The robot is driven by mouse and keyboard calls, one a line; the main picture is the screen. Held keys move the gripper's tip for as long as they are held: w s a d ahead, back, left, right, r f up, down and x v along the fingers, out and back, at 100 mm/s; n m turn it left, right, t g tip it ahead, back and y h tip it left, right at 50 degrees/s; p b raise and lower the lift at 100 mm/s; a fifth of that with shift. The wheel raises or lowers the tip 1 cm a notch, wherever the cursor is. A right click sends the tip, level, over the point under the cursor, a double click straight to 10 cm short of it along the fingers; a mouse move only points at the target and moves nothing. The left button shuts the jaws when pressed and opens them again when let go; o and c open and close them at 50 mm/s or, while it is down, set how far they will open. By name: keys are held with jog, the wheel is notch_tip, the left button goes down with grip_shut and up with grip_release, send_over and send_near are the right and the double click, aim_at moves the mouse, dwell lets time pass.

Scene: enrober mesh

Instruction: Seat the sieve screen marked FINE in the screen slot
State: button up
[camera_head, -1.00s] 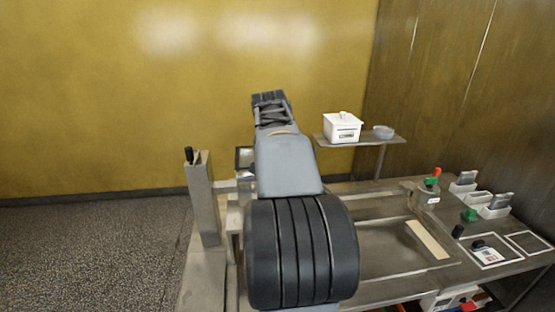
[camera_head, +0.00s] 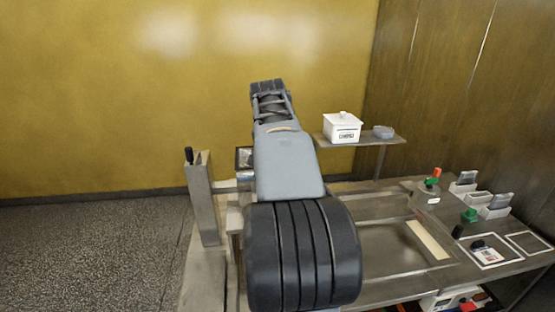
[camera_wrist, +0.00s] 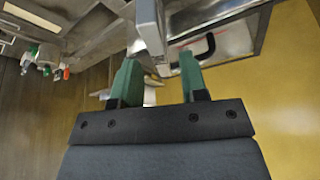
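My gripper (camera_wrist: 160,76) shows in the wrist view with its two green fingers apart and nothing held between them. A grey metal post (camera_wrist: 149,28) stands beyond the fingertips, and a metal panel with a dark curved handle (camera_wrist: 207,46) is to its right. In the head view my arm hides the gripper and much of the machine's middle. A small dark-framed part (camera_head: 244,157) shows just left of my arm. No marking FINE is readable, and I cannot tell which part is the sieve screen or the screen slot.
A steel bench (camera_head: 385,285) runs right of my arm. It carries a pot with green and orange parts (camera_head: 428,190), small grey holders (camera_head: 497,205) and white-outlined squares (camera_head: 528,243). A shelf (camera_head: 365,141) holds a white box (camera_head: 342,127). A post with a black handle (camera_head: 200,200) stands left.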

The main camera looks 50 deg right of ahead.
jog(key=v, duration=1)
jog(key=w+a+f+n+t+y, duration=0.1)
jog(key=a+f+n, duration=0.3)
jog(key=a+f, duration=0.3)
jog(key=w+a+f+n+t+y, duration=0.1)
jog(key=a+f+n, duration=0.3)
jog(key=a, duration=0.5)
jog(key=s+a+f+n+y, duration=0.2)
jog(key=s+a+f+n, duration=0.2)
jog(key=a+f, duration=0.7)
notch_tip(320, 180, down, 2)
jog(key=shift+s+f+n+t, duration=0.2)
jog(key=shift+s+n+t, duration=0.15)
jog(key=shift+s, duration=0.7)
jog(key=shift+o, duration=0.4)
